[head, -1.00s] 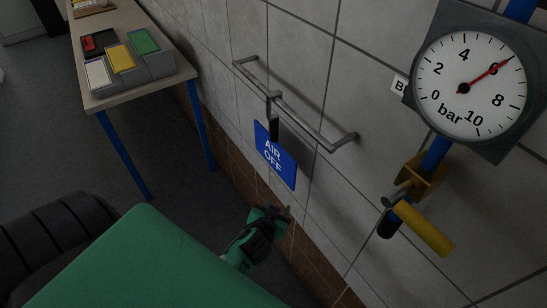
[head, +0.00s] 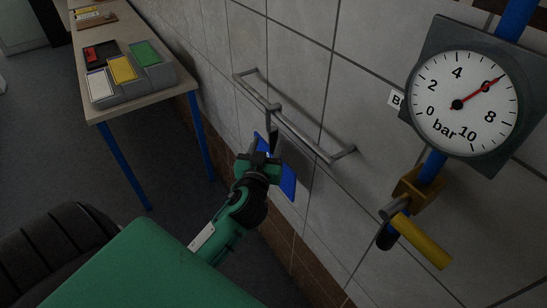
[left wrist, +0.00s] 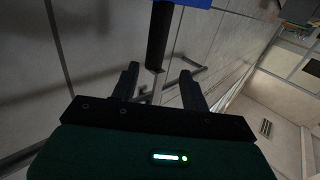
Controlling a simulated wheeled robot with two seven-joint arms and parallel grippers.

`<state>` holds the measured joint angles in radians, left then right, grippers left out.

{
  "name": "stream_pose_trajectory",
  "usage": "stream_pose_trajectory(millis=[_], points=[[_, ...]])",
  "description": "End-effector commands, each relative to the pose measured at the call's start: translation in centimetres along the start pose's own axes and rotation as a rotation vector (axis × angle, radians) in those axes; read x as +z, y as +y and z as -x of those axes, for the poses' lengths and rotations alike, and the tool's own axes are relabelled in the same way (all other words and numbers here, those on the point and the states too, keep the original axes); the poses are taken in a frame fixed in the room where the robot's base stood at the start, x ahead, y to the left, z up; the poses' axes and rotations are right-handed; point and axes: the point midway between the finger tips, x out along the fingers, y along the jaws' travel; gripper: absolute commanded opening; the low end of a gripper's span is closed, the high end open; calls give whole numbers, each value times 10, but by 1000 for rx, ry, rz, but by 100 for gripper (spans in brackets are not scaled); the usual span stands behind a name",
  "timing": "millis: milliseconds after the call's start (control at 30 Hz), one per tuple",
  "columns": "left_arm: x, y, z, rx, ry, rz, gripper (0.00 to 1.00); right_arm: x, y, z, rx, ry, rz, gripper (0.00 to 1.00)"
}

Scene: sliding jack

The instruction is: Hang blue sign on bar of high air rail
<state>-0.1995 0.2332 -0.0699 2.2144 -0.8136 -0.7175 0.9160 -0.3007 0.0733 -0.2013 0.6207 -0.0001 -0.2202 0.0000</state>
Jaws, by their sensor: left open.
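The blue sign (head: 288,183) hangs low on the tiled wall, mostly hidden behind my left gripper. Its dark stem (head: 272,121) goes up to a grey hook on the bar of a grey wall rail (head: 310,143). In the left wrist view, an edge of the blue sign (left wrist: 183,3) shows at the top, with the black stem (left wrist: 158,38) running from it towards the rail (left wrist: 181,77). My left gripper (head: 268,151) is open; the stem's end lies in line with the gap between its fingers (left wrist: 160,74). I cannot tell whether they touch it. My right gripper is not in view.
A pressure gauge (head: 464,103) is on the wall at right, above a yellow-handled valve (head: 422,241) on a blue pipe. A wooden table (head: 118,112) with a grey holder (head: 132,88) of coloured cards stands at left. The wall between rail and gauge is mostly bare.

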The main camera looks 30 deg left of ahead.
Motion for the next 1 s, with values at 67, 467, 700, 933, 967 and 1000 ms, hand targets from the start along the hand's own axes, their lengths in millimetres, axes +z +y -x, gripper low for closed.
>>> stream_pose_trajectory(millis=[67, 467, 700, 933, 967, 1000], points=[[-1, 0, -7, 0, 0, 0, 46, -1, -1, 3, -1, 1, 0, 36], [1, 8, -46, 1, 0, -3, 46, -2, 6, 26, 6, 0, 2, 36], [5, 8, -61, 0, -2, -1, 46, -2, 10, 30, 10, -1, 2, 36], [5, 8, -61, 0, -2, 0, 36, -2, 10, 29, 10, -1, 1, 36], [5, 8, -61, 0, -2, 0, 30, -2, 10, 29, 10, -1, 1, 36], [5, 8, -61, 0, -2, 0, 22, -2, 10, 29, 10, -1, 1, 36]])
